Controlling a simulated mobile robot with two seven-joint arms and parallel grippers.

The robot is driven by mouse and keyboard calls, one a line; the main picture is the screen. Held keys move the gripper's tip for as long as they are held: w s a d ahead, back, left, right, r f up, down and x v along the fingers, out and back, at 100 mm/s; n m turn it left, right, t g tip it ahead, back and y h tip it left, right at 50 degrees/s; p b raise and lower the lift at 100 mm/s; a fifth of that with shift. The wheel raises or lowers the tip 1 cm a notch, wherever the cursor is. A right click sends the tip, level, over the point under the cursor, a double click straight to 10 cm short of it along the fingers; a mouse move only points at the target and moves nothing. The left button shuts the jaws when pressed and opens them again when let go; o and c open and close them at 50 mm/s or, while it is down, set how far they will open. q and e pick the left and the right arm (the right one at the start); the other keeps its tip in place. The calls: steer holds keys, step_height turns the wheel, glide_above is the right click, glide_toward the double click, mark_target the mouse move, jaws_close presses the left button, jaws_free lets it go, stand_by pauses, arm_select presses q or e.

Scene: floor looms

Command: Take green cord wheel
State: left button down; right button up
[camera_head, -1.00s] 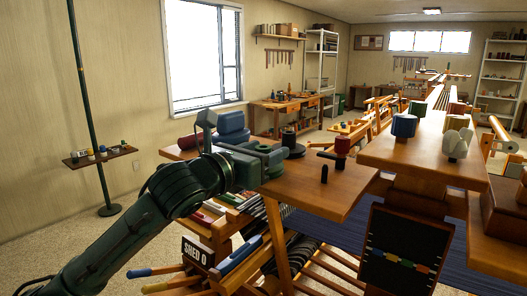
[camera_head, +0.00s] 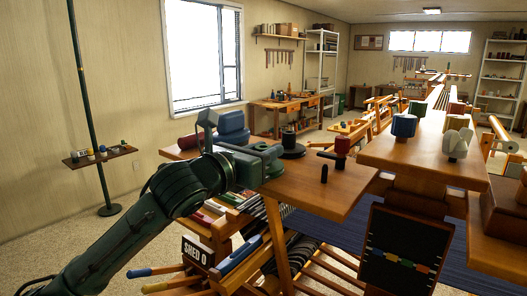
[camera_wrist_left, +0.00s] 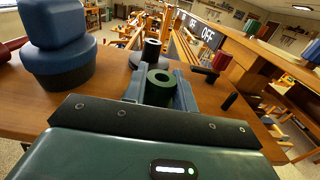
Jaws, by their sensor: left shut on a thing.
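My left gripper (camera_head: 272,156) is over the wooden bench top in the head view. In the left wrist view its jaws (camera_wrist_left: 160,92) are shut on a green wheel (camera_wrist_left: 160,77), a short cylinder with a hole in its top. The wheel stands upright between the fingers, and their lower ends hide its bottom. I cannot tell whether it still touches the wood. In the head view the gripper hides most or all of it. My right gripper is in neither view.
A dark spool on a round base (camera_head: 290,144) stands just beyond the gripper. A blue stacked block (camera_head: 231,124) is behind it at the left. A red-topped spool (camera_head: 341,151) and a small black peg (camera_head: 324,173) stand to the right. The bench front right is clear.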

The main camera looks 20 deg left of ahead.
arm_select(q)
step_height(320, 180, up, 7)
stand_by(1.0)
